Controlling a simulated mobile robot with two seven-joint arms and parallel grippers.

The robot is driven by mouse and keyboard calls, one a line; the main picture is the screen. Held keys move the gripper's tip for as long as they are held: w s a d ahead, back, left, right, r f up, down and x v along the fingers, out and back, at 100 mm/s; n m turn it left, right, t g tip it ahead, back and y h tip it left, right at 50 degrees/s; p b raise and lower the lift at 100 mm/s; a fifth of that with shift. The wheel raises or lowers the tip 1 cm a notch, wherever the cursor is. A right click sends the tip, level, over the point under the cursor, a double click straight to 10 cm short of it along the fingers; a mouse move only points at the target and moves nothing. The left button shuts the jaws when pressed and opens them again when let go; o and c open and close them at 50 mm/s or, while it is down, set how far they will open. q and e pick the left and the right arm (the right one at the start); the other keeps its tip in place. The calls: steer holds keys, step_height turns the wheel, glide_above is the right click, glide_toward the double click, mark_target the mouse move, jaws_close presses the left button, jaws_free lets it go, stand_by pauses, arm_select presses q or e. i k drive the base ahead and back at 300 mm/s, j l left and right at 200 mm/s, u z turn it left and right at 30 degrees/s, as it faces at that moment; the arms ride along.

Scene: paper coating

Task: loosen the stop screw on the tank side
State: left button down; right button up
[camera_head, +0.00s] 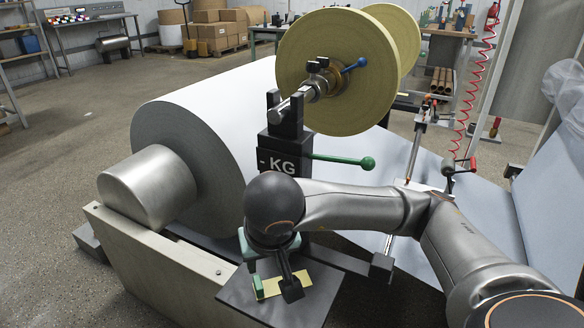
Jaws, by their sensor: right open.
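My right arm comes in from the right and ends in a dark round wrist. My right gripper (287,276) points down below that wrist, over a grey plate (250,298) at the front of the machine. The gripper is open, but the wrist hides much of it. A green clamp-like part (246,245) and a yellow strip (285,281) are at the plate, close to the gripper. I cannot pick out the stop screw for certain; it may be hidden behind my wrist. My left gripper is not in view.
A large white paper roll (205,120) lies behind the plate. A black stand (285,143) with a green-knobbed lever (340,160) holds a yellowish reel (338,70). The floor at left is open.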

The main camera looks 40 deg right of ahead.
mark_target(313, 68)
steer(key=z, duration=1.35)
